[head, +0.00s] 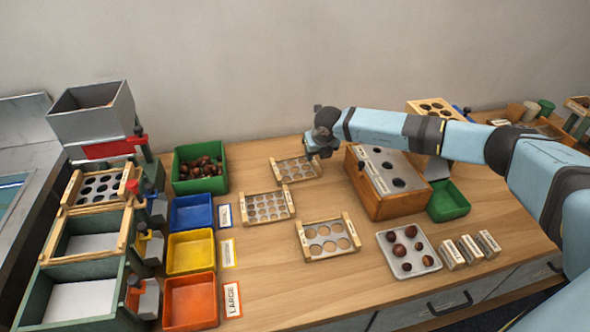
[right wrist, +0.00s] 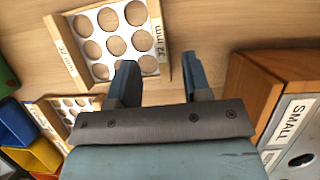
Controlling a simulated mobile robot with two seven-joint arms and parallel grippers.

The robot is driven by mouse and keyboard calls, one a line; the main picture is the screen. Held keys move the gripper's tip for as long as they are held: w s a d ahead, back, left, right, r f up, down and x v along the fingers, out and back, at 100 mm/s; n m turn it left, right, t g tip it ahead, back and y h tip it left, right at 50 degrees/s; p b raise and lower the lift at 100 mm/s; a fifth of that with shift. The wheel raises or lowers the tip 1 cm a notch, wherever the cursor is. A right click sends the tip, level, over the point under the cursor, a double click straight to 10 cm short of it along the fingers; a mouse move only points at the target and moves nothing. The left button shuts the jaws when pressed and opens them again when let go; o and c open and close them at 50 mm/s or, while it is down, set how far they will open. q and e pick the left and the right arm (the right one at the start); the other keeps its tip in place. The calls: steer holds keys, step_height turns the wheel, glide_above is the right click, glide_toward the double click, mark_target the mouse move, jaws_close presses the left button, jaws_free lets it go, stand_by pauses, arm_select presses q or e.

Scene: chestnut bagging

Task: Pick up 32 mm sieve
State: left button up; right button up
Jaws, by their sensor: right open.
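The 32 mm sieve (head: 277,172) lies flat at the back of the wooden table, a grey plate with round holes between two wooden end bars. In the right wrist view the sieve (right wrist: 158,45) shows its "32 mm" label on the near bar. My right gripper (head: 322,150) is above the table at the sieve's right end. In the right wrist view its fingers (right wrist: 167,75) are apart with nothing between them, and the sieve is ahead and to the left. My left gripper is not in view.
A second sieve (head: 267,206) with smaller holes and a third (head: 328,239) with larger holes lie nearby. A wooden box (head: 402,207) labelled SMALL stands right of the gripper. A green bin (head: 202,184) of chestnuts is to the left. A tray (head: 409,268) with chestnuts is in front.

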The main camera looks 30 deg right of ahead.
mark_target(314, 160)
steer(key=x, duration=0.5)
steer(key=shift+r+b, duration=0.1)
steer(key=shift+b, duration=0.25)
steer(key=shift+f, duration=0.2)
steer(key=shift+r, duration=0.1)
jaws_close()
